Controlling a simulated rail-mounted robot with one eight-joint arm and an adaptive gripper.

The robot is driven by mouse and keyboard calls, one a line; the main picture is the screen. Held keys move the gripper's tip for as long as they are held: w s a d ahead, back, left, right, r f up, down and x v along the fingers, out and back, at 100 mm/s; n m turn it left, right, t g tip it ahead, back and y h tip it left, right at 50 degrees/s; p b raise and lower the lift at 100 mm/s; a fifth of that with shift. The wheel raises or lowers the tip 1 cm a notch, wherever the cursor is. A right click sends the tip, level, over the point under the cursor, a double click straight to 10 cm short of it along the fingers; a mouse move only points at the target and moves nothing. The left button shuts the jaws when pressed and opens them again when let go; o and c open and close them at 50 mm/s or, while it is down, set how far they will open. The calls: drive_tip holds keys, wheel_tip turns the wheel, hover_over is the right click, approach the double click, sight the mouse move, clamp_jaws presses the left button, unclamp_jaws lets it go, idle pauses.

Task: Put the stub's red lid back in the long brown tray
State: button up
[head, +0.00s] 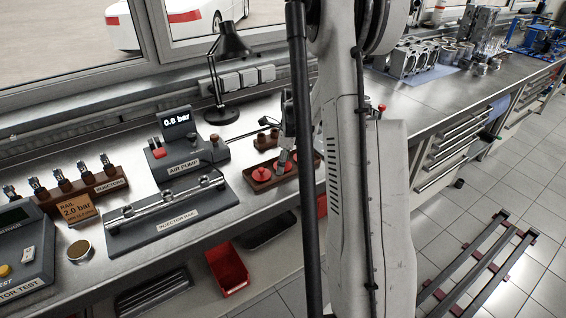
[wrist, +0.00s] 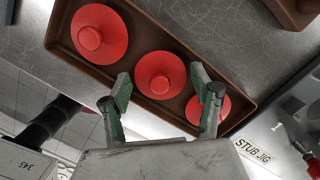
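The long brown tray (wrist: 190,48) lies on the bench and holds three red lids in a row, each with a round knob: one at the left (wrist: 90,33), one in the middle (wrist: 158,72) and one at the right (wrist: 207,112). My gripper (wrist: 161,86) is open above the tray, with its fingertips apart on either side of the middle lid. The right finger partly covers the right lid. I cannot tell the gripper's exact height. The head view also shows the tray (head: 262,186), partly hidden by my arm. A plate labelled STUB JIG (wrist: 254,150) is beside the tray; the stub is not clearly visible.
A small brown holder (head: 265,141) stands behind the tray. The air pump (head: 184,158), injector rail (head: 165,212) and black lamp (head: 221,112) are to its left. A red bin (head: 228,268) is below the bench edge. My arm blocks the bench right of the tray.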

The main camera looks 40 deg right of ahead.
sight(288, 166)
drive_tip(key=shift+r, duration=0.1)
wheel_tip(288, 166, up, 12)
drive_tip(key=s+d, duration=0.1)
drive_tip(key=s+a+r+n, duration=0.2)
drive_tip(key=a+r+n, duration=0.4)
drive_tip(key=a, duration=0.4)
drive_tip(key=s+a+r+n+t, duration=0.1)
drive_tip(key=s+a+n+t, duration=0.1)
drive_tip(key=s+a+n, duration=0.3)
drive_tip(key=s+a+r+n+t, duration=0.1)
drive_tip(key=s+a+n+t, duration=0.1)
drive_tip(key=s+a+n, duration=0.4)
drive_tip(key=s+a+r+n+t+h, duration=0.1)
drive_tip(key=s+a+n, duration=0.5)
drive_tip(key=a+n, duration=0.6)
drive_tip(key=a, duration=0.3)
drive_tip(key=shift+t, duration=0.4)
drive_tip(key=shift+s+a, duration=0.1)
